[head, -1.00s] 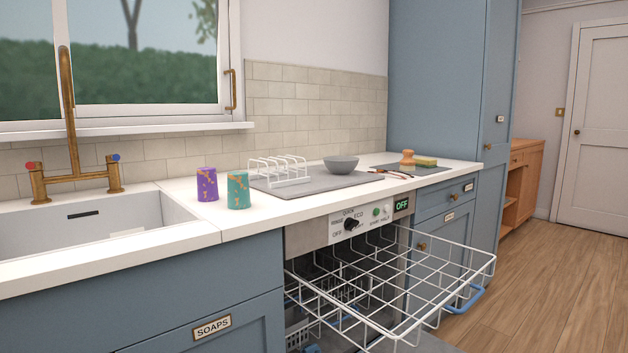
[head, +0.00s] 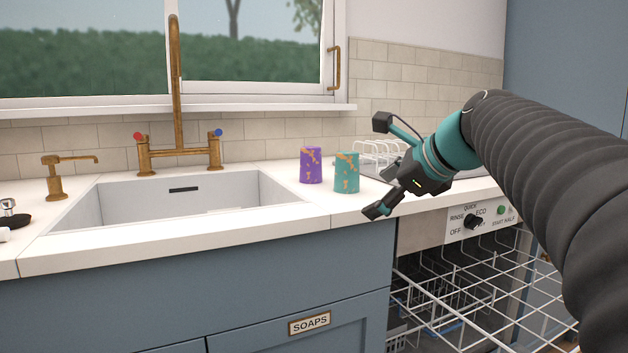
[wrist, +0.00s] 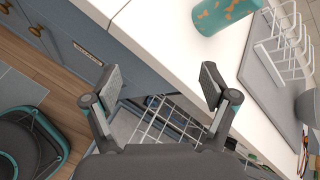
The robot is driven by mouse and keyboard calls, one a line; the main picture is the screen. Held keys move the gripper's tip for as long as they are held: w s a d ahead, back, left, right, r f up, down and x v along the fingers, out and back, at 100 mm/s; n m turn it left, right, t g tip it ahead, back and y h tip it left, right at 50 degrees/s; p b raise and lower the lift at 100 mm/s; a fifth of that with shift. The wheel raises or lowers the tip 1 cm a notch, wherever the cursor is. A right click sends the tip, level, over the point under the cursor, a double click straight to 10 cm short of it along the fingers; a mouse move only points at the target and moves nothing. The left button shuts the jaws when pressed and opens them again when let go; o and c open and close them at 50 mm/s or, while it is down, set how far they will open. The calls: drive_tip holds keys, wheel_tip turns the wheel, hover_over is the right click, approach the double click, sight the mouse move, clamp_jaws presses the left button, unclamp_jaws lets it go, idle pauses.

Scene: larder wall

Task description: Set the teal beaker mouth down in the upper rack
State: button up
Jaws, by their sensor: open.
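The teal beaker (head: 346,172) with orange patches stands on the white worktop right of the sink; part of it shows at the top of the wrist view (wrist: 222,14). My gripper (head: 372,166) is open and empty, at the worktop's front edge just right of the beaker and apart from it. In the wrist view its two fingers (wrist: 157,86) are spread wide with nothing between them. The upper rack (head: 480,290) is a white wire basket pulled out of the dishwasher below the worktop, partly hidden by my arm; its wires also show in the wrist view (wrist: 168,122).
A purple beaker (head: 311,165) stands close left of the teal one. A white wire plate rack (head: 378,152) stands behind my gripper. The sink (head: 185,205) and brass tap (head: 177,120) are at left. The dishwasher panel (head: 470,219) sits above the rack.

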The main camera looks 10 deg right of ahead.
sight(355, 153)
drive_tip(key=w+d+r+m+t+y+b, duration=0.1)
drive_tip(key=w+d+r+m+t+y, duration=0.1)
drive_tip(key=w+d+r+m, duration=0.45)
drive_tip(key=shift+m, duration=0.45)
drive_tip(key=w+a, duration=0.2)
drive_tip(key=w+a+b, duration=0.1)
drive_tip(key=w+a, duration=0.1)
drive_tip(key=w+a+f, duration=0.1)
drive_tip(key=w, duration=0.1)
drive_tip(key=shift+w+a+f, duration=0.1)
drive_tip(key=shift+w+a, duration=0.2)
drive_tip(key=shift+a, duration=0.1)
drive_tip(key=shift+a+b+x, duration=0.15)
drive_tip(key=shift+b+x, duration=0.15)
drive_tip(key=shift+x, duration=1)
drive_tip(key=shift+a+b+x, duration=0.15)
drive_tip(key=shift+b+x, duration=0.15)
drive_tip(key=shift+x, duration=1)
drive_tip(key=shift+s, duration=0.15)
drive_tip(key=c, duration=1.3)
drive_tip(key=shift+o, duration=0.2)
